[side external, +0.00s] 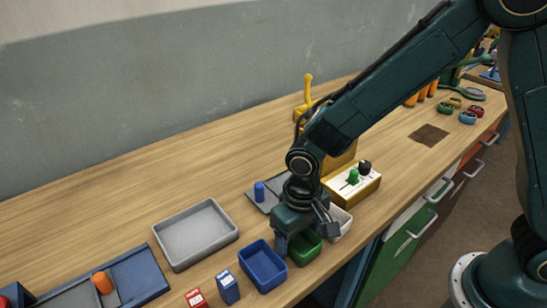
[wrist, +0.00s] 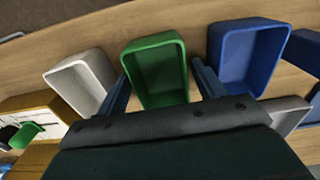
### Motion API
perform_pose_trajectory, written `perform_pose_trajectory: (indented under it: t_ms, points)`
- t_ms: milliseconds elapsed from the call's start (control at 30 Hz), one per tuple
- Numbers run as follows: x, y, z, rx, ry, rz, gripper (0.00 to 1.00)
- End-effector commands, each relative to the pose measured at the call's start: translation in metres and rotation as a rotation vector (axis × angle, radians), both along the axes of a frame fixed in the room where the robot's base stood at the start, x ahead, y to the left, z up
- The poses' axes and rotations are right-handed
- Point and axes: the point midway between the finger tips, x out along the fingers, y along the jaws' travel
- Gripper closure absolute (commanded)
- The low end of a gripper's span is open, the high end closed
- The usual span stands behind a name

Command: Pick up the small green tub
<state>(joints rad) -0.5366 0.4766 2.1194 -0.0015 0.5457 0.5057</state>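The small green tub (side external: 306,250) is an open, empty-looking box near the table's front edge, between a blue tub and a white tub. It also shows in the wrist view (wrist: 160,62), upright on the wood. My gripper (side external: 301,232) is low over it, pointing down. In the wrist view the fingers of my gripper (wrist: 160,72) stand apart on either side of the green tub, with a small gap at the right finger; contact at the left finger is unclear. The tub's near end is hidden behind the gripper body in the wrist view.
The blue tub (side external: 263,266) and white tub (side external: 339,222) stand close on either side. A grey tray (side external: 196,236) lies to the left. A yellow box with knobs (side external: 362,190) is behind right. Blue (side external: 227,288) and red (side external: 196,299) small boxes sit front left.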

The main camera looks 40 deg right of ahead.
Motion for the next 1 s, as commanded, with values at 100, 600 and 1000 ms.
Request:
perform_pose_trajectory:
  t_ms: [100,600,1000]
  points:
    - [0.000,0.000,0.000,0.000,0.000,0.000,0.55]
    - [0.000,0.000,0.004,0.001,-0.002,0.000,0.68]
    - [0.001,0.001,0.049,0.003,-0.005,0.000,0.68]
